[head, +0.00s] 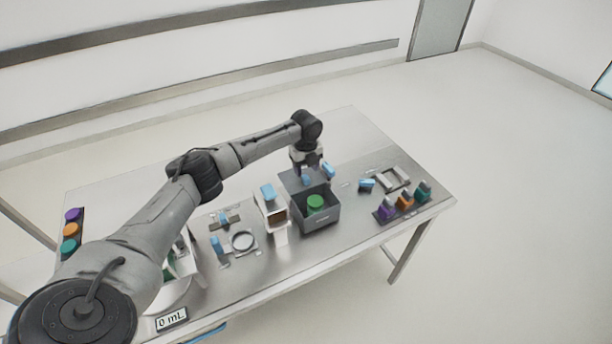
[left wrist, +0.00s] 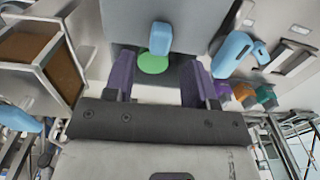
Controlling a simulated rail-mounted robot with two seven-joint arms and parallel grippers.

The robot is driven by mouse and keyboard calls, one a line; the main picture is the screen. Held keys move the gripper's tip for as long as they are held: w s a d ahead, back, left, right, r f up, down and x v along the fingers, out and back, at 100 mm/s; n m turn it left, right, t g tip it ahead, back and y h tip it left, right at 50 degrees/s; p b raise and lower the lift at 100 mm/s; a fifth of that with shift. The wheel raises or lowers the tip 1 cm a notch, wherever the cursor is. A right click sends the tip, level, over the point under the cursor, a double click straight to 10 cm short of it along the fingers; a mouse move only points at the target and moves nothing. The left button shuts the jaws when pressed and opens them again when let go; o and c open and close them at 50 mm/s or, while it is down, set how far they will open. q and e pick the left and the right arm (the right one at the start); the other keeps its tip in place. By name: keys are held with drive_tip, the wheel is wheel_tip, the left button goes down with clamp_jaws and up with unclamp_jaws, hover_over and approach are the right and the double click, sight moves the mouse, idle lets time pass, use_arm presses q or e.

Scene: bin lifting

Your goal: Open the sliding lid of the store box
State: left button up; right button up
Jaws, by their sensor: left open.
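The grey store box (head: 319,219) stands near the middle of the table, with its front part uncovered. A round green object (head: 315,202) shows inside it and also in the left wrist view (left wrist: 153,64). The grey lid (head: 291,182) lies towards the back of the box. Its blue handle (head: 305,181) stands up and also shows in the left wrist view (left wrist: 160,38). My left gripper (head: 312,173) is open just above the back of the lid. In the left wrist view its purple fingers (left wrist: 157,74) are apart, with the handle beyond the gap between them and nothing clearly gripped.
A white holder with a blue top (head: 269,192) stands close to the left of the box. A blue-handled item (head: 367,185), a grey frame (head: 392,179) and a rack of coloured pieces (head: 404,202) lie to the right. A ring (head: 242,241) lies on the left.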

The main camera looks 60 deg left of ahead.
sight(306, 177)
use_arm(q)
wheel_tip(306, 177, up, 9)
drive_tip(key=shift+f, duration=0.2)
idle(0.8)
